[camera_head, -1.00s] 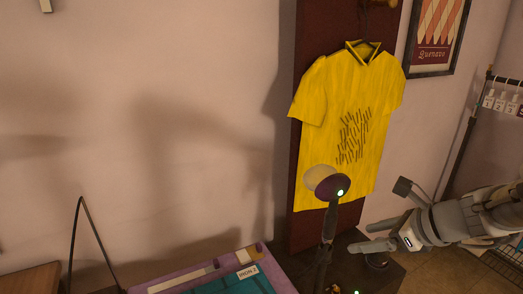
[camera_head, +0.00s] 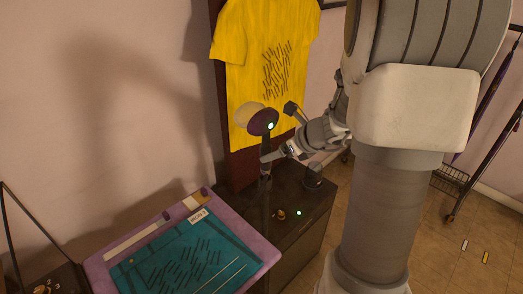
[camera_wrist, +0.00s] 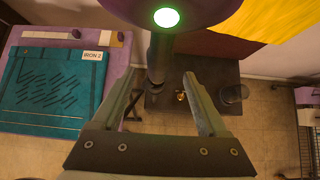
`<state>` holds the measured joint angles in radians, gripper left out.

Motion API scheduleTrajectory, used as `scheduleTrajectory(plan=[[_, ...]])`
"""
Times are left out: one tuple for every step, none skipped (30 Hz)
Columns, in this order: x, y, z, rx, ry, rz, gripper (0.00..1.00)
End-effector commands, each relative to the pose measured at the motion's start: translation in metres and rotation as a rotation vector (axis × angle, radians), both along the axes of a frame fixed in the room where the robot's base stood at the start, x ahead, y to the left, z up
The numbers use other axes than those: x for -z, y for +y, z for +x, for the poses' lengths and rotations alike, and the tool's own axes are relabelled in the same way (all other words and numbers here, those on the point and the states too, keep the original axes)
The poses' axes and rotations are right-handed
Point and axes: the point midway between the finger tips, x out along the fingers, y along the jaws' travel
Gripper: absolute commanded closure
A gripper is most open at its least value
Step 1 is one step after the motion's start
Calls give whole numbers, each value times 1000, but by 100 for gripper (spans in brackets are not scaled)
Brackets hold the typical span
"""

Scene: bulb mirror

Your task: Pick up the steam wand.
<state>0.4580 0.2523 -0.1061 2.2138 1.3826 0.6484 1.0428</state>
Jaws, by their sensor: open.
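The steam wand stands upright on a dark cabinet. Its dark purple head (camera_head: 262,122) carries a green light and a pale round face, and its dark handle (camera_head: 266,165) runs down below. In the wrist view the head (camera_wrist: 175,14) fills the top, with the handle (camera_wrist: 159,60) under it between my fingers in the picture. My gripper (camera_head: 270,156) is open beside the upper handle, just below the head; it also shows in the wrist view (camera_wrist: 160,76). I cannot tell whether the fingers touch the handle.
A yellow shirt (camera_head: 270,60) hangs on a dark red board behind. A teal-covered board (camera_head: 190,260) labelled IRON 2 lies at left.

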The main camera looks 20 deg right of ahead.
Motion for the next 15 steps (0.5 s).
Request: scheduleTrajectory(plan=[[4, 2, 4, -1, 1, 1, 24], [5, 2, 5, -1, -1, 0, 24], [6, 3, 6, -1, -1, 0, 24], [7, 3, 7, -1, -1, 0, 24], [8, 3, 8, -1, 0, 0, 24], [11, 4, 9, -1, 0, 0, 24], [14, 5, 11, 0, 1, 1, 24], [17, 6, 13, 0, 1, 1, 24], [22, 9, 17, -1, 2, 1, 24], [26, 10, 20, -1, 2, 2, 24], [29, 12, 23, -3, 2, 2, 24], [34, 14, 26, -2, 2, 2, 24], [37, 14, 29, -2, 1, 0, 24], [39, 15, 32, -1, 1, 0, 24], [41, 16, 35, -1, 0, 0, 24]])
